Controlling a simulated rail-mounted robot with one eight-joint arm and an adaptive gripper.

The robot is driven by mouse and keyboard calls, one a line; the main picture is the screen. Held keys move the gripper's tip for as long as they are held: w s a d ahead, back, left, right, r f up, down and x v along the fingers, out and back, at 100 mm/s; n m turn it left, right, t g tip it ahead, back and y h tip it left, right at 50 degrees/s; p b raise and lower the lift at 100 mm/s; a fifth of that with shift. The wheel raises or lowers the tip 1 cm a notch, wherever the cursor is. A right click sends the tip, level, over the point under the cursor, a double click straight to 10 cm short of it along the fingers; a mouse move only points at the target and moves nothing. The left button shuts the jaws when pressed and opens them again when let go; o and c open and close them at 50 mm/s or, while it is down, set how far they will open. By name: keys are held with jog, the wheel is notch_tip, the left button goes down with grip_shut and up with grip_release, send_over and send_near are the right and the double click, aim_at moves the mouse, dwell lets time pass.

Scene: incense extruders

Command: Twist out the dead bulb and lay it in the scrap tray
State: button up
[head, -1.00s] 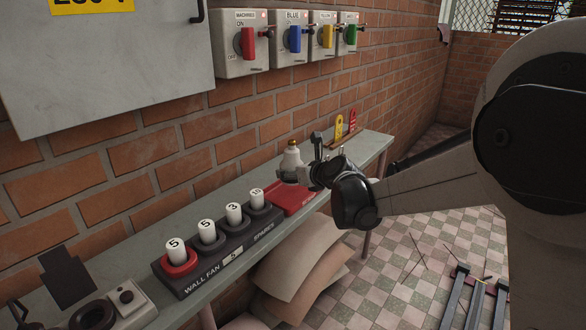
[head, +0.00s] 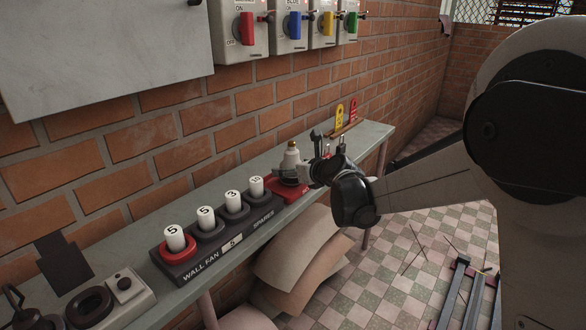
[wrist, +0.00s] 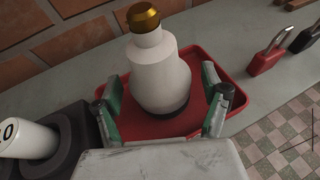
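The bulb, white with a brass cap (wrist: 160,75), stands cap-up in the red scrap tray (wrist: 237,80), with a dark band at its bottom. The bulb (head: 291,160) and tray (head: 287,191) also show on the bench in the head view. My gripper (wrist: 165,105) has one green-padded finger on each side of the bulb, with a gap showing on both sides. It is open around the bulb, not clamping it. In the head view, my gripper (head: 306,172) reaches the tray from the right and hides part of it.
A dark block of numbered white fuses (head: 215,232) stands left of the tray on the narrow bench (head: 210,191). Red and yellow padlock tags (head: 345,118) stand at the far end. Coloured switch boxes (head: 290,25) hang on the brick wall above.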

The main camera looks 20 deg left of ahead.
jog(key=s+d+r+n+h, duration=0.1)
jog(key=s+d+r+n, duration=0.25)
jog(key=s+d, duration=0.5)
jog(key=s+d+r+n+h, duration=0.1)
jog(key=s+d+r+n, duration=0.3)
jog(key=d, duration=0.7)
jog(key=s+d+f+n+g+h, duration=0.1)
jog(key=s+d+f+n+h, duration=0.25)
jog(key=s+d+n, duration=0.75)
jog(key=s+d+f+n+g+h, duration=0.15)
jog(key=s+d+n+h, duration=0.5)
jog(key=s+d, duration=0.85)
notch_tip(320, 180, up, 13)
jog(key=n+t+y+p, duration=0.1)
jog(key=p, duration=1.1)
jog(key=shift+w+f+y+p, duration=0.2)
jog(key=shift+w+y+p, duration=0.15)
jog(key=shift+w+y, duration=0.05)
